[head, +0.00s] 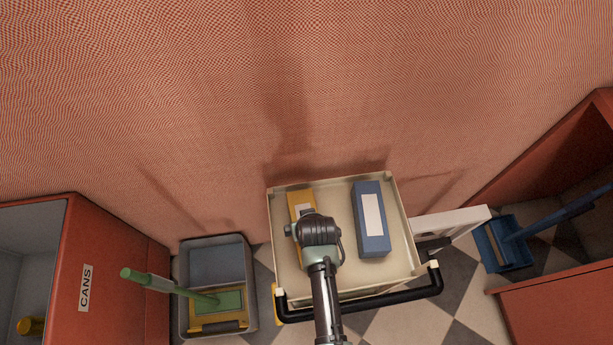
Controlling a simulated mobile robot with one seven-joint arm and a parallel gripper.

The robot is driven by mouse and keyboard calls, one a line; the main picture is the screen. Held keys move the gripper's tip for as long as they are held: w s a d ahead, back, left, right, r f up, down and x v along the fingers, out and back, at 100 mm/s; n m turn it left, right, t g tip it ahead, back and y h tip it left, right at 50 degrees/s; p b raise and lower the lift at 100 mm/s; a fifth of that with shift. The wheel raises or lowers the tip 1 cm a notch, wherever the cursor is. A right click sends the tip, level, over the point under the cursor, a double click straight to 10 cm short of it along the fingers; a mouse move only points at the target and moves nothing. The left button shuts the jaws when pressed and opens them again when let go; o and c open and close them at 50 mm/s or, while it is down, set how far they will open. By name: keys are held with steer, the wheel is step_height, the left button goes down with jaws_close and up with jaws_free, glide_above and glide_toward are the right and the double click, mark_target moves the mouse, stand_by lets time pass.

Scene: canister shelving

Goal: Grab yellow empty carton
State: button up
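The yellow carton (300,196) lies on the cream cart top (340,200), on its left side. My gripper (318,232) is over the near part of the yellow carton, seen from above. Its fingertips are hidden beneath the wrist, so I cannot tell whether they touch the carton or are open.
The cart has a raised rim and a black handle (385,306) at the near side. A grey mop bucket (215,262) with a green-handled mop stands to the left, beside a red cabinet (115,260) marked CANS. A blue dustpan (503,255) and red shelving (560,305) are at right.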

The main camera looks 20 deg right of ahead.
steer(key=shift+w+f, duration=0.2)
steer(key=shift+f, duration=0.2)
steer(key=c, duration=1.1)
